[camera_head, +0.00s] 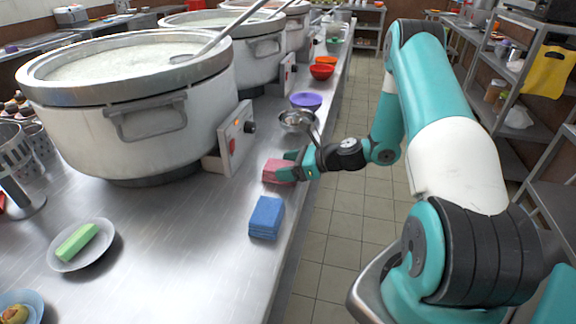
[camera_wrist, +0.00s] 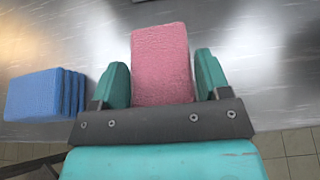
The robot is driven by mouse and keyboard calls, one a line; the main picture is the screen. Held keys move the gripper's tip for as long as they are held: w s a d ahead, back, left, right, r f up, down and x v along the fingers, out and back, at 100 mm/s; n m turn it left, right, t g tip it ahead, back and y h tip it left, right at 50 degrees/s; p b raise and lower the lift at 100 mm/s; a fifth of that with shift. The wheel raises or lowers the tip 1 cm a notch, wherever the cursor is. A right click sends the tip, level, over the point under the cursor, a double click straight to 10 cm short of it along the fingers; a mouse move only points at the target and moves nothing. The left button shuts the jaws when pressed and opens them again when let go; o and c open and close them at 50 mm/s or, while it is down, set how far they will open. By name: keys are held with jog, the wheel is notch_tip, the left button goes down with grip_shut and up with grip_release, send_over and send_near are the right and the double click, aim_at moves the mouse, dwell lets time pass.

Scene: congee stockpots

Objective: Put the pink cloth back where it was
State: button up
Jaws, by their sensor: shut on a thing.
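The pink cloth (camera_head: 272,171) is a thick folded block at the counter's right edge, between the metal bowl and the blue cloths. My gripper (camera_head: 287,168) reaches in from the right and is shut on it. In the wrist view the pink cloth (camera_wrist: 161,62) stands between the two teal fingers of my gripper (camera_wrist: 161,75), its far end sticking out past them. Its near end is hidden by the gripper. I cannot tell whether the cloth touches the counter.
A stack of blue cloths (camera_head: 266,217) lies nearby; it also shows in the wrist view (camera_wrist: 40,94). A metal bowl with a ladle (camera_head: 297,121) and a purple bowl (camera_head: 306,101) stand behind. A large stockpot (camera_head: 75,135) stands left. The counter in front (camera_head: 190,235) is clear.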

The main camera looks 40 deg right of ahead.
jog(key=o, duration=0.9)
jog(key=shift+r, duration=0.15)
jog(key=v, duration=1.2)
jog(key=s+a+r+n+g, duration=0.1)
jog(key=a+r+n+g, duration=0.35)
jog(key=a+n, duration=0.55)
jog(key=s+a+r+n+g, duration=0.1)
jog(key=a+r+n+g, duration=0.4)
jog(key=a+n, duration=0.5)
jog(key=s+a+r+n+h, duration=0.1)
jog(key=s+a+r+n, duration=0.1)
jog(key=s+n, duration=0.3)
jog(key=s+a+r+n+g+h, duration=0.1)
jog(key=s+a+r+n, duration=0.2)
jog(key=s+a+n, duration=0.2)
jog(key=s+a+r+n+h, duration=0.2)
jog(key=s+a+r+n, duration=0.1)
jog(key=s+a+n, duration=0.1)
jog(key=shift+s+a+n, duration=0.1)
jog(key=shift+s+n, duration=0.7)
jog(key=shift+s, duration=0.35)
